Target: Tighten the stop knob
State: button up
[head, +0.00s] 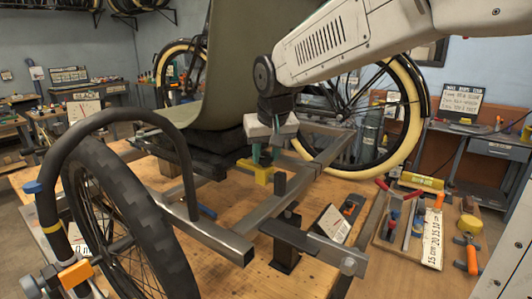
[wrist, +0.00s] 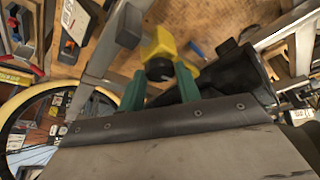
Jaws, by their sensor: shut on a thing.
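The stop is a yellow block (wrist: 158,45) with a dark round knob (wrist: 159,70) on its near face in the wrist view. In the head view the yellow stop (head: 258,173) sits by the metal frame tubes, below the seat. My gripper (wrist: 160,76) has green fingers, one on each side of the dark knob, and is shut on it. In the head view my gripper (head: 265,155) points down at the yellow stop from above. The fingers and palm hide most of the knob there.
The trike frame's grey tubes (head: 285,193) run close around my gripper. The seat (head: 207,70) rises to the left. A front wheel (head: 120,235) stands left, another wheel (head: 395,135) behind. A tool board (head: 405,235) lies on the right of the wooden bench.

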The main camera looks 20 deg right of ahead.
jog(key=o, duration=1)
jog(key=shift+c, duration=0.2)
jog(key=v, duration=0.7)
jog(key=shift+s+r, duration=0.2)
jog(key=shift+r, duration=0.2)
jog(key=s+d+f+g, duration=0.1)
jog(key=s+f, duration=0.3)
jog(key=s, duration=0.5)
jog(key=s+d+f+g, duration=0.1)
jog(key=s+f, duration=0.3)
jog(key=s, duration=0.4)
jog(key=s+d+f+g, duration=0.1)
jog(key=s+f, duration=0.3)
jog(key=s, duration=0.5)
jog(key=shift+s+d+f+n, duration=0.15)
jog(key=shift+s+f+n, duration=0.15)
jog(key=shift+s+f, duration=0.05)
